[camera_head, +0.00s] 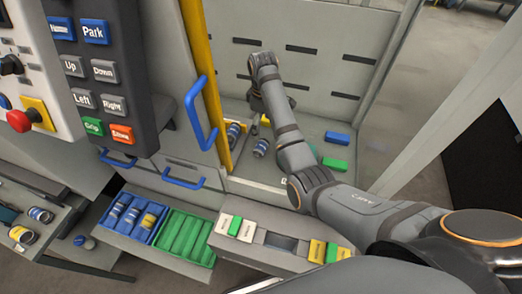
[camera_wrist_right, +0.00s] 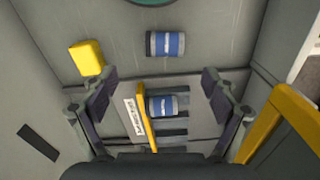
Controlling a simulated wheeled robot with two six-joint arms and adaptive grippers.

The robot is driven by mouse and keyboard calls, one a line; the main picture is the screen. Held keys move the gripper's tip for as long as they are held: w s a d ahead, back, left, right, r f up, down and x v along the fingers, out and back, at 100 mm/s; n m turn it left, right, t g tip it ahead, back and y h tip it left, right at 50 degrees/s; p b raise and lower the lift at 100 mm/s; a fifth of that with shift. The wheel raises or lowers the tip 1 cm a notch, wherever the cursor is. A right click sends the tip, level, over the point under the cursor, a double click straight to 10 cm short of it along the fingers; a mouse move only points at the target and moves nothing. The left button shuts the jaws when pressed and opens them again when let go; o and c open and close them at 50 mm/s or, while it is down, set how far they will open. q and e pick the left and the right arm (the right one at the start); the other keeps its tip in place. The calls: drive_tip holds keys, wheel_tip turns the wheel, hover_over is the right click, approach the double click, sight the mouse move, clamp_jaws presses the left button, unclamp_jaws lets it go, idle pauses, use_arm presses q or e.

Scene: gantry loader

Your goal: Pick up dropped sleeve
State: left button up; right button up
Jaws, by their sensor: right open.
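Two sleeves with blue, white and grey bands are near my right gripper. In the wrist view one sleeve (camera_wrist_right: 165,43) lies on its side on the grey floor, beyond my fingertips. The other sleeve (camera_wrist_right: 162,106) shows between the fingers, beside a yellow-edged plate with a white label (camera_wrist_right: 135,117). In the head view one sleeve (camera_head: 261,147) lies on the loader floor and another (camera_head: 234,130) is close to the yellow post. My right gripper (camera_wrist_right: 158,82) is open and empty, with its fingers wide apart. My left gripper is in neither view.
A yellow block (camera_wrist_right: 87,57) lies near the left finger. Blue (camera_head: 337,138) and green (camera_head: 335,164) blocks lie on the loader floor. The yellow post (camera_head: 207,85) and blue-handled door (camera_head: 200,112) bound the opening. Blue (camera_head: 130,233) and green (camera_head: 187,236) trays sit in front.

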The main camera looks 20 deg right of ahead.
drive_tip(key=b, duration=0.5)
hover_over(261, 144)
drive_tip(key=f, duration=0.4)
drive_tip(key=shift+d+f, duration=0.25)
drive_tip(key=shift+f, duration=0.45)
drive_tip(key=shift+w, duration=0.15)
drive_tip(key=f+b, duration=0.3)
drive_tip(key=shift+s+a+f+b, duration=0.3)
drive_tip(key=shift+w+f+p, duration=0.1)
drive_tip(key=shift+f+p, duration=0.2)
drive_tip(key=shift+p, duration=0.25)
drive_tip(key=shift+w+f, duration=0.1)
drive_tip(key=shift+f, duration=0.25)
drive_tip(key=shift+r, duration=0.1)
drive_tip(key=c, duration=1.4)
drive_tip(key=shift+c, duration=0.2)
